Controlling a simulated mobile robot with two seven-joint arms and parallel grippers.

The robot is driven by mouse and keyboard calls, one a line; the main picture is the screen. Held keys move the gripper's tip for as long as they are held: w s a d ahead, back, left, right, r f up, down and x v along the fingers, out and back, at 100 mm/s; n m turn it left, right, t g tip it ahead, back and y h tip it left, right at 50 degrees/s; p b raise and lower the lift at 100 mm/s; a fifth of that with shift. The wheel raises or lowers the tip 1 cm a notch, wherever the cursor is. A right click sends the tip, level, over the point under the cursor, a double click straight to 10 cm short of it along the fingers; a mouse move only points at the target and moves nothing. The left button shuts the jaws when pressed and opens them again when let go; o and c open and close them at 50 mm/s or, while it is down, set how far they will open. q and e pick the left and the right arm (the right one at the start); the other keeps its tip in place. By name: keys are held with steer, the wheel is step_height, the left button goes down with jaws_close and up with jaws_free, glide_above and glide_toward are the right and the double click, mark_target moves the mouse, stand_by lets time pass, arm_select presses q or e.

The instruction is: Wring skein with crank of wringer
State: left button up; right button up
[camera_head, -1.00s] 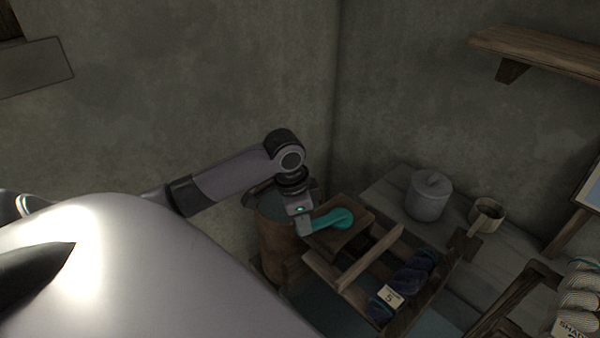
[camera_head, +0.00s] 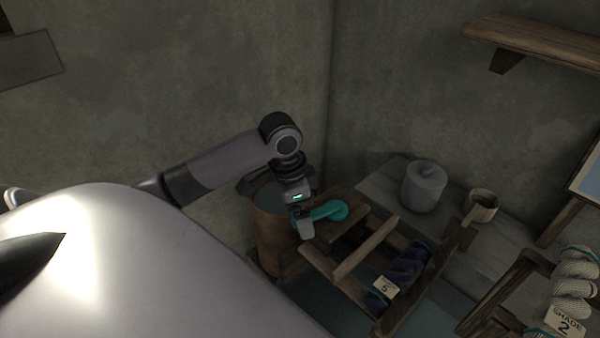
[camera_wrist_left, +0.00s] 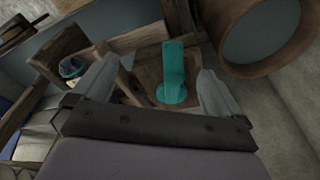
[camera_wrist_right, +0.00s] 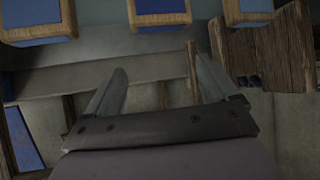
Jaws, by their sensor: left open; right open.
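A teal crank (camera_head: 333,210) sits on a wooden block (camera_head: 352,221) of the wringer frame, beside a wooden tub (camera_head: 268,242). My left gripper (camera_head: 303,226) is over the crank's left end, partly hiding it. In the left wrist view the crank (camera_wrist_left: 173,75) stands between the open fingers (camera_wrist_left: 158,85), nearer the right one, with no visible grip on it. A dark blue skein (camera_head: 407,265) with a tag reading 5 lies on the wooden frame to the right. My right gripper (camera_wrist_right: 160,85) shows only in its wrist view, open and empty.
A grey lidded pot (camera_head: 423,188) and a wooden dipper (camera_head: 481,206) stand on the grey bench behind. A pale skein (camera_head: 574,282) tagged SHADE 2 is at the right. In the right wrist view, blue-faced wooden blocks (camera_wrist_right: 160,18) and wooden posts lie beyond the fingers.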

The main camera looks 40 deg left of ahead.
arm_select(q)
steer(key=shift+r, duration=2.85)
